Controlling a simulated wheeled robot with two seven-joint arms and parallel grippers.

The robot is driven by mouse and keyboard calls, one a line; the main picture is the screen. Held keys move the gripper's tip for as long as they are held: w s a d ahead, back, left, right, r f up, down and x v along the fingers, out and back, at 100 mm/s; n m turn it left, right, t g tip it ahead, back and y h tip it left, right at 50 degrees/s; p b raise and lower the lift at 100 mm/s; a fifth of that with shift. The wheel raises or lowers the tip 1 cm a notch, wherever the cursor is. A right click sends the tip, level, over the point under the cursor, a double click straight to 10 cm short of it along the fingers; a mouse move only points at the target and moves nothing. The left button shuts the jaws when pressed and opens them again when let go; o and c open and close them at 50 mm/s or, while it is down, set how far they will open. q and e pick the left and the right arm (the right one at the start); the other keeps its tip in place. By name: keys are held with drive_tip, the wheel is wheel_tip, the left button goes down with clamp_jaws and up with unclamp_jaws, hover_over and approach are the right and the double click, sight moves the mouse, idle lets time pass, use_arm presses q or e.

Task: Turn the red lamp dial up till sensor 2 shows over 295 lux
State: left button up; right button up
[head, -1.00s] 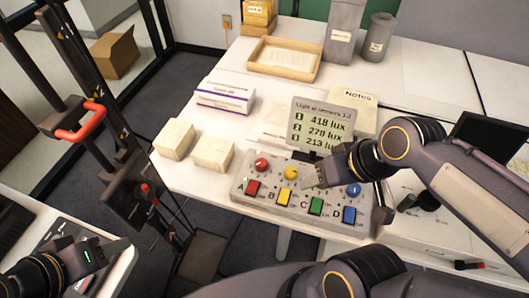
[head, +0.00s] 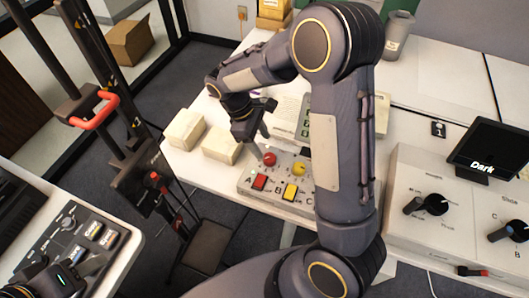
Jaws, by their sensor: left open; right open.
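The red lamp dial (head: 269,158) is a round red knob at the back left of the grey control panel (head: 246,184). My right gripper (head: 261,143) reaches over from the right and points down, open, with its fingertips just above and left of the red dial. I cannot tell whether it touches the dial. The lux display (head: 304,124) shows only a thin strip of its green screen. My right arm hides the rest, so sensor 2's number is not readable.
Two cream boxes (head: 184,130) stand left of the panel. A box with black knobs (head: 410,165) and a dark screen (head: 490,150) are at right.

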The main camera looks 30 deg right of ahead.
sight(269, 156)
drive_tip(key=x, duration=0.5)
drive_tip(key=shift+s+d+f, duration=0.1)
drive_tip(key=shift+s+f, duration=0.05)
drive_tip(key=shift+f, duration=0.2)
drive_tip(key=c, duration=1)
drive_tip(key=shift+m+y, duration=0.3)
drive_tip(key=shift+m, duration=0.2)
drive_tip(key=m, duration=0.2)
drive_tip(key=shift+d+m+g+y, duration=0.1)
drive_tip(key=shift+m+g+y, duration=0.3)
drive_tip(key=shift+d+m+y, duration=0.1)
drive_tip(key=shift+m+y, duration=0.7)
drive_tip(key=shift+m, duration=1.3)
